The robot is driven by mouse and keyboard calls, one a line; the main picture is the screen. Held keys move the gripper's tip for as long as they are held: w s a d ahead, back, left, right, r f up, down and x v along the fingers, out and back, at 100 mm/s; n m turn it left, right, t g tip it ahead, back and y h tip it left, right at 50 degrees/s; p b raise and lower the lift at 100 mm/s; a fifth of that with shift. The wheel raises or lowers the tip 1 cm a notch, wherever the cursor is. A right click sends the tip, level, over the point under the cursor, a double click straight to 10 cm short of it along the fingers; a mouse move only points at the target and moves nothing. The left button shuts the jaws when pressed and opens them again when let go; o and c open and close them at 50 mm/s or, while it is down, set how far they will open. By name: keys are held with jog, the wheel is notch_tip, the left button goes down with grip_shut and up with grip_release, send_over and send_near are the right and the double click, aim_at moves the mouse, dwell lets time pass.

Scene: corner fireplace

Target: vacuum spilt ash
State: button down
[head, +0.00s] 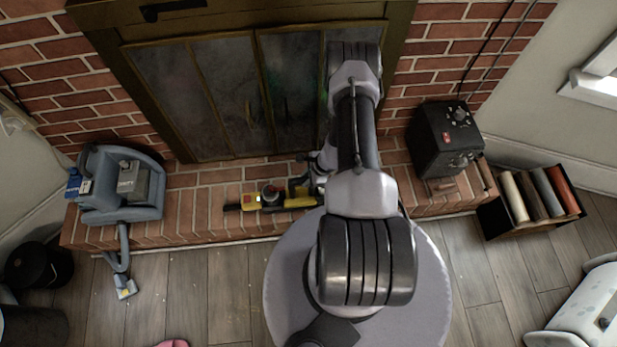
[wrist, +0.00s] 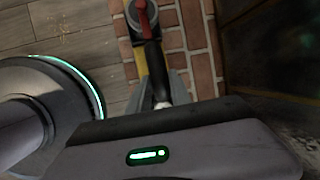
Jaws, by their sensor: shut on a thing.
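A yellow and black handheld device (head: 305,201) with a red and grey round part lies along the brick hearth; it looks like a handheld vacuum. My gripper (head: 315,176) is at its right end, partly hidden by my arm. In the wrist view my gripper (wrist: 161,90) is shut on the device's black handle (wrist: 153,58). The device appears to rest on or just above the bricks; I cannot tell which. Pale crumbs, possibly the spilt ash (wrist: 75,20), lie on the wood floor in the wrist view.
A blue-grey machine (head: 118,190) with a hose stands on the hearth's left end. A black box with knobs (head: 444,140) stands on the right end. A bin of rolls (head: 530,205) and a pale patterned object (head: 580,312) are at right. Open floor (head: 215,285) lies front left.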

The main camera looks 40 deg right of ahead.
jog(key=shift+w+a, duration=0.35)
jog(key=shift+a, duration=0.15)
jog(key=shift+s+d, duration=0.55)
jog(key=shift+d, duration=0.3)
jog(key=shift+r+p, duration=2.4)
jog(key=shift+r, duration=1)
